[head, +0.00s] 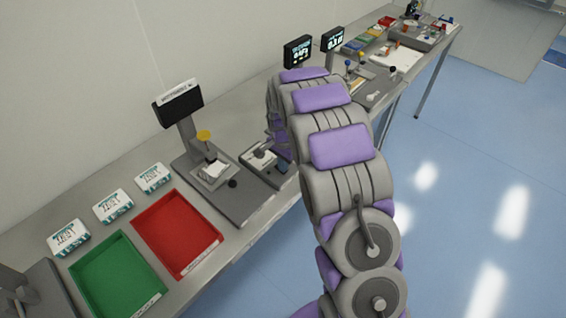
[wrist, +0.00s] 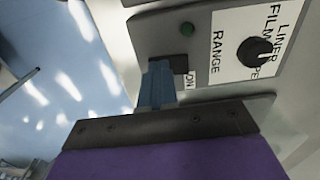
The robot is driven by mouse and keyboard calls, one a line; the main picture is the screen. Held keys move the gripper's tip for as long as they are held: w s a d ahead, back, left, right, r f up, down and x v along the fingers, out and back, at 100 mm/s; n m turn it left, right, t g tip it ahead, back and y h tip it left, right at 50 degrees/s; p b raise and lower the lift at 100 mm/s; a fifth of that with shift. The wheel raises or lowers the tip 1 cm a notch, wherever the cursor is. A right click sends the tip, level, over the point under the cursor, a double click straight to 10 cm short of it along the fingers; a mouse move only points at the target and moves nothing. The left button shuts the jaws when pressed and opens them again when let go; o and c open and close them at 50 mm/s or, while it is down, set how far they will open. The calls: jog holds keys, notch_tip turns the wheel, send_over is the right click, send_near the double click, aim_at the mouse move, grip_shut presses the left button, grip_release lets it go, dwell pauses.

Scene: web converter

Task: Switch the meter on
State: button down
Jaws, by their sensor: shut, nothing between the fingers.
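The meter (wrist: 165,38) is a grey box in the wrist view, with a white label panel reading RANGE, FILM and LINER. The switch itself is not clearly visible. In the head view the meter (head: 259,157) sits on the bench, just left of my arm.
Left of the meter stands a station with a dark display (head: 179,104) on a post. Farther left are a red tray (head: 178,233), a green tray (head: 117,277) and several white boxes. Two lit displays (head: 298,51) and other stations stand farther along the bench. Blue floor lies right.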

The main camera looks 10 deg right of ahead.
jog(key=shift+s+f, duration=0.25)
jog(key=shift+f, duration=0.05)
